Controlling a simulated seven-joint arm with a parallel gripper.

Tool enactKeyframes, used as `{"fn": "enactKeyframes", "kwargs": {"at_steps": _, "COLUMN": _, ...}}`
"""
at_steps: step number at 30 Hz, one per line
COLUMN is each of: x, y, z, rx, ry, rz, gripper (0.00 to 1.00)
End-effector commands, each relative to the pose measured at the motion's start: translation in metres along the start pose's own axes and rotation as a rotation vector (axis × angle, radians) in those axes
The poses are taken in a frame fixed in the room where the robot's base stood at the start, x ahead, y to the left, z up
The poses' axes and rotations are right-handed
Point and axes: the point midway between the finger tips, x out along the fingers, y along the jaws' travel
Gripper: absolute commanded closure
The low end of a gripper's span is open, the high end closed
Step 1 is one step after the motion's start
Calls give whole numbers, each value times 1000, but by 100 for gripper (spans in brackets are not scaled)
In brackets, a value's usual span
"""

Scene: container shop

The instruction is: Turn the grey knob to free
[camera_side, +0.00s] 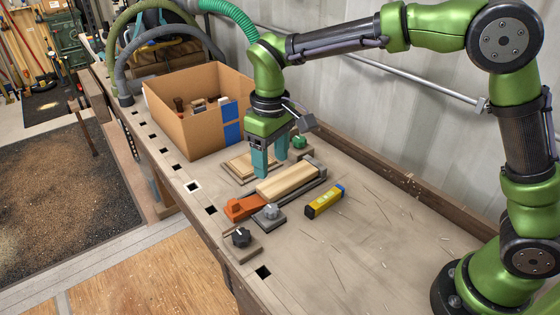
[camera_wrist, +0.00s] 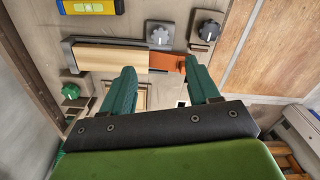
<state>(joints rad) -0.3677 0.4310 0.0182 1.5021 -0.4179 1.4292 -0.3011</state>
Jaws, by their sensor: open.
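The grey knob (camera_side: 270,211) sits on a dark square plate on the bench, beside the orange end of a clamp. It also shows at the top of the wrist view (camera_wrist: 159,35). Its pointer direction is too small to read surely. My gripper (camera_side: 271,160) has two teal fingers, open with nothing between them. In the side view it is above the bench, behind the clamp and apart from the grey knob. In the wrist view my gripper (camera_wrist: 160,72) has its fingertips below the knob, near the clamp.
The clamp holds a pale wood block (camera_side: 287,181) with an orange jaw (camera_side: 243,207). A black knob (camera_side: 241,237) and a green knob (camera_side: 299,142) are nearby. A yellow level (camera_side: 324,201) lies right of the clamp. A cardboard box (camera_side: 185,125) stands behind. The bench's right front is clear.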

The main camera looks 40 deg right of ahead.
Motion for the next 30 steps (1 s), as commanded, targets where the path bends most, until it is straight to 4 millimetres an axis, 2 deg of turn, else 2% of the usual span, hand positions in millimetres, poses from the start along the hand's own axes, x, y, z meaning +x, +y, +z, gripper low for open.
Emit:
{"fn": "enactKeyframes", "kwargs": {"at_steps": 3, "x": -19, "y": 0, "z": 0, "rx": 0, "ry": 2, "rz": 0, "gripper": 40}}
{"fn": "enactKeyframes", "kwargs": {"at_steps": 9, "x": -32, "y": 0, "z": 0, "rx": 1, "ry": 0, "rz": 0, "gripper": 40}}
{"fn": "enactKeyframes", "kwargs": {"at_steps": 20, "x": -32, "y": 0, "z": -2, "rx": 9, "ry": 8, "rz": 1, "gripper": 40}}
{"fn": "enactKeyframes", "kwargs": {"at_steps": 22, "x": -25, "y": 0, "z": -2, "rx": 20, "ry": 14, "rz": -3, "gripper": 40}}
{"fn": "enactKeyframes", "kwargs": {"at_steps": 25, "x": -19, "y": 1, "z": 11, "rx": 50, "ry": 29, "rz": -20, "gripper": 40}}
{"fn": "enactKeyframes", "kwargs": {"at_steps": 30, "x": -34, "y": 20, "z": 54, "rx": 168, "ry": 128, "rz": -75, "gripper": 40}}
